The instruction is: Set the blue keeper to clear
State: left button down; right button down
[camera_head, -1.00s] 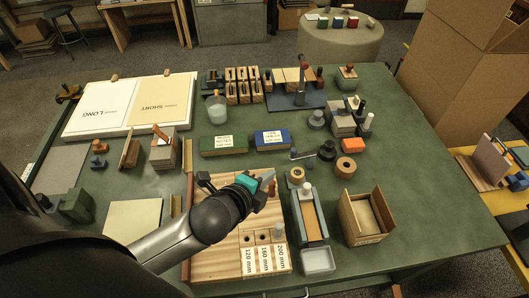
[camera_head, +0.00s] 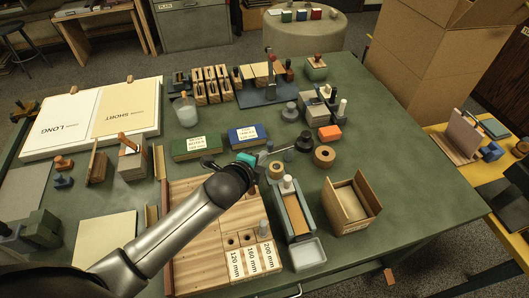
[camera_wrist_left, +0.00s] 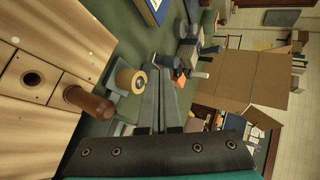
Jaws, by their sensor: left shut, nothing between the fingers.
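A blue block with a white label (camera_head: 243,137) lies on the green table beside a similar green block. Its edge shows at the top of the left wrist view (camera_wrist_left: 152,8). A smaller blue piece (camera_head: 63,181) stands at the left of the table. I cannot tell which blue thing is the keeper, or its setting. My left gripper (camera_head: 264,153) is shut and empty, above the table just right of and nearer than the labelled block. Its two fingers also show together in the left wrist view (camera_wrist_left: 162,70). My right gripper is not in view.
A wooden board (camera_head: 190,215) with holes and length labels lies below my left arm. Tan rolls (camera_head: 324,155), dark round pieces (camera_head: 304,141), a narrow tray (camera_head: 293,215) and an open wooden box (camera_head: 352,203) stand to the right. The table's right side is clear.

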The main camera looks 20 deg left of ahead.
aim_at(268, 144)
pick_arm(q)
jog(key=shift+w, duration=0.9)
jog(key=shift+w+d, duration=0.1)
jog(key=shift+w, duration=0.3)
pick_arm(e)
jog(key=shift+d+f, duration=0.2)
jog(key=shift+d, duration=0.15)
pick_arm(q)
jog(key=shift+w+a+r+m+h+p, duration=0.15)
jog(key=shift+w+a+m+h+p, duration=0.2)
jog(key=shift+w+p, duration=0.2)
jog(key=shift+w+a+p, duration=0.15)
jog(key=shift+a+p, duration=0.05)
jog(key=shift+p, duration=0.25)
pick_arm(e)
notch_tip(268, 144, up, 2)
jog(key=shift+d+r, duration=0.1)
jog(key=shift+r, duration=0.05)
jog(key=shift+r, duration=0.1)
